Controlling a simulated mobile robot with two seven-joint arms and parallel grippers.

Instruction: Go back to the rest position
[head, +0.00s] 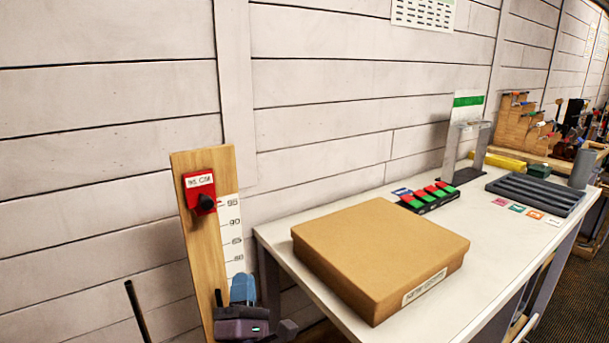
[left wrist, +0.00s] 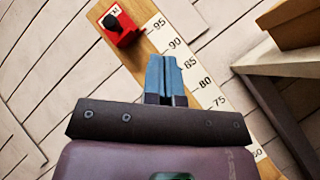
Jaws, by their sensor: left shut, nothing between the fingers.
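My left gripper (head: 243,289) is at the lower middle of the head view, in front of the lower part of a wooden board with a number scale (head: 206,235). Its blue fingers are shut together with nothing between them. They also show in the left wrist view (left wrist: 164,70), over the board and its white scale strip (left wrist: 205,92). A red block with a black knob (head: 200,191) is fixed high on the board, above the gripper; it also shows in the left wrist view (left wrist: 119,27). My right gripper is not in view.
A white table (head: 440,310) stands to the right of the board. On it are a brown box (head: 380,250), red and green items in a black holder (head: 428,197), a grey ribbed tray (head: 535,192) and a grey stand (head: 465,155). A plank wall (head: 120,120) is behind.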

